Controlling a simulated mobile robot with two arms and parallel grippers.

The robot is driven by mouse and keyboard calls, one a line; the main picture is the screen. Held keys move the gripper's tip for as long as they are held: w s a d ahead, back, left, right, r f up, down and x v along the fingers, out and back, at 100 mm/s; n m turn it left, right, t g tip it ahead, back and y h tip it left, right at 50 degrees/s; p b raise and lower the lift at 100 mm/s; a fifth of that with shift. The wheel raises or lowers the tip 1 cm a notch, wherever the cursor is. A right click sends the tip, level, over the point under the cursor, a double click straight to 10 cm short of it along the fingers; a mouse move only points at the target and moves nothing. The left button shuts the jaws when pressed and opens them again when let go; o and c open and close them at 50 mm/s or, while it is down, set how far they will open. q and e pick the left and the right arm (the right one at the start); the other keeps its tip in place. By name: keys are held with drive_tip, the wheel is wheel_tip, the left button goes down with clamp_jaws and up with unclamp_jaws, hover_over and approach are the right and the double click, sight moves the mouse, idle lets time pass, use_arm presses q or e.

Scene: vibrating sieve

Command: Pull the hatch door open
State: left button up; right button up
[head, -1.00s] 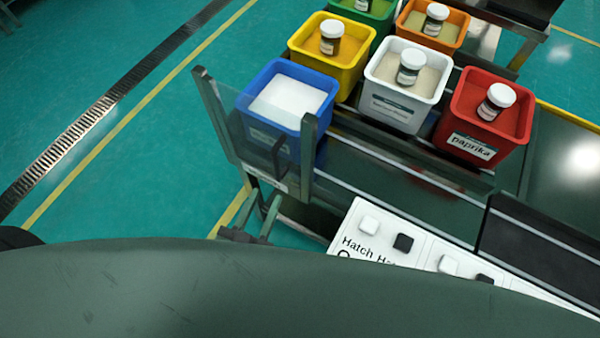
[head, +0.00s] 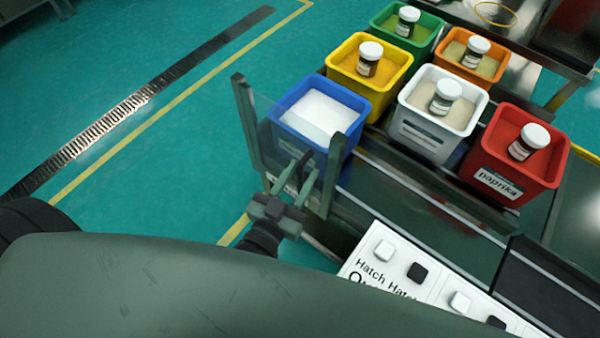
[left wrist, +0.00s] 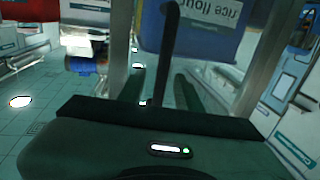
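The hatch door (head: 264,142) is a clear panel between two dark green posts at the left end of the conveyor. It stands upright and looks closed, in front of the blue bin (head: 318,108). My left gripper (head: 304,166) is open in front of the panel, coming from below. In the left wrist view, its two fingers (left wrist: 159,88) are spread apart. The dark upright handle (left wrist: 168,45) of the door shows between them, with the blue "rice flour" bin (left wrist: 213,45) behind. I cannot tell whether the fingers touch the handle. My right gripper is not in view.
Yellow (head: 366,95), white (head: 432,140), red (head: 513,185), green (head: 422,40) and orange (head: 487,68) bins with jars stand behind and right of the door. A white button panel (head: 400,265) labelled "Hatch" lies at lower right. Floor left of the door is clear.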

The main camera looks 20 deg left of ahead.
use_arm(q)
drive_tip(key=shift+c, duration=0.2)
clamp_jaws()
idle(1.1)
